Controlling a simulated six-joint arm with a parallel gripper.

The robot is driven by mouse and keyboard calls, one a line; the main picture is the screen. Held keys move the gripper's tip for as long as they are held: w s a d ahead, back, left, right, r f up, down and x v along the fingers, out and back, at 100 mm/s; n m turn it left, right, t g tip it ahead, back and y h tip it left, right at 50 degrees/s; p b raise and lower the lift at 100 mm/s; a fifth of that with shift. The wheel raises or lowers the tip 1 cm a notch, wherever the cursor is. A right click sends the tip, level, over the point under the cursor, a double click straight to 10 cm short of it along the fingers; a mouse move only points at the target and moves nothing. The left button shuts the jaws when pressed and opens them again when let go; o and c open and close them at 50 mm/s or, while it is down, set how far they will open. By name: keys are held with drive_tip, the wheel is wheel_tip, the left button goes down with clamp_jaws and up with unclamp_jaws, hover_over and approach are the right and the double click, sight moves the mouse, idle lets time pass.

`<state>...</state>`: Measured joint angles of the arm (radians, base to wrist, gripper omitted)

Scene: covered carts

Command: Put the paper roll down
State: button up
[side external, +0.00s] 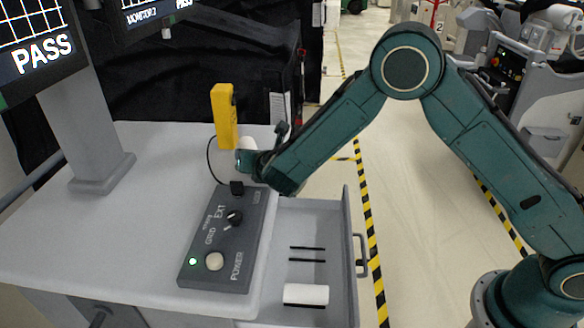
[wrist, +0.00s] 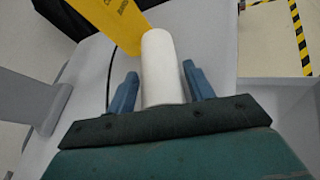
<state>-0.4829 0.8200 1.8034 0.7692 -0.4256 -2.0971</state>
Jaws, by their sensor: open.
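A white paper roll (wrist: 160,60) is between the two blue fingers of my gripper (wrist: 159,77) in the wrist view. Narrow gaps show between the roll and both fingers, so my gripper is open around it. In the side view my gripper (side external: 247,162) is low over the back of the cart top, and part of the white roll (side external: 247,143) shows just above it, beside a yellow device. The roll's lower end is hidden by my gripper. A second white roll (side external: 306,294) lies on its side in the open drawer (side external: 335,245).
The yellow device (side external: 224,117) stands close behind the roll, with a black cable. A dark control box (side external: 229,238) with knobs and a green light is in front. A monitor post (side external: 90,130) stands at left. The cart top (side external: 110,220) is clear left of the box.

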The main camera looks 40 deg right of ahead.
drive_tip(key=c, duration=0.9)
wheel_tip(320, 180, up, 20)
idle(0.5)
idle(0.6)
drive_tip(key=s+d+f, duration=1.2)
drive_tip(key=s+f, duration=0.1)
drive_tip(key=s, duration=0.1)
drive_tip(key=shift+d+f, duration=0.25)
drive_tip(key=shift+d, duration=0.1)
